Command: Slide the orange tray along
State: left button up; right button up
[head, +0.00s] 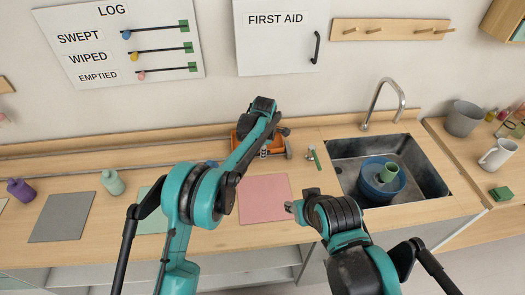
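The orange tray (276,146) stands at the back of the wooden counter, by the wall. My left arm crosses in front of it and hides much of it. My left gripper (283,132) is at the tray, with dark parts by its right side. Whether its fingers are open or touch the tray is not clear. My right gripper (291,207) is low over the counter, at the right edge of the pink mat and apart from the tray. Its fingers are too small to read.
The pink mat (265,198) lies bare in front of the tray. A green-handled tap-like fitting (314,156) stands right of the tray, before the sink (424,166) with a blue bowl (372,187).

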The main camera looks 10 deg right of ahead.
pick_arm(q)
notch_tip(320, 180, up, 12)
jog(key=s, duration=0.2)
jog(key=shift+s+f, duration=0.1)
dwell(0.4)
jog(key=s+a+r+m+t+b, duration=0.1)
jog(key=s+a+r+m, duration=0.4)
jog(key=a, duration=0.5)
jog(key=s+a+r+m+t+b, duration=0.1)
jog(key=s+a+r+m+t, duration=0.15)
jog(key=s+a, duration=0.7)
jog(key=s+a+f+m+t+b, duration=0.1)
jog(key=s+a+f+m, duration=0.3)
jog(key=s+a, duration=0.2)
jog(key=s+a+f+m+b, duration=0.1)
jog(key=s+a+f+m, duration=0.4)
jog(key=s, duration=0.5)
jog(key=shift+s+a+f+t, duration=0.2)
jog(key=shift+a+t, duration=0.15)
jog(key=shift+a, duration=0.75)
jog(key=shift+m, duration=0.25)
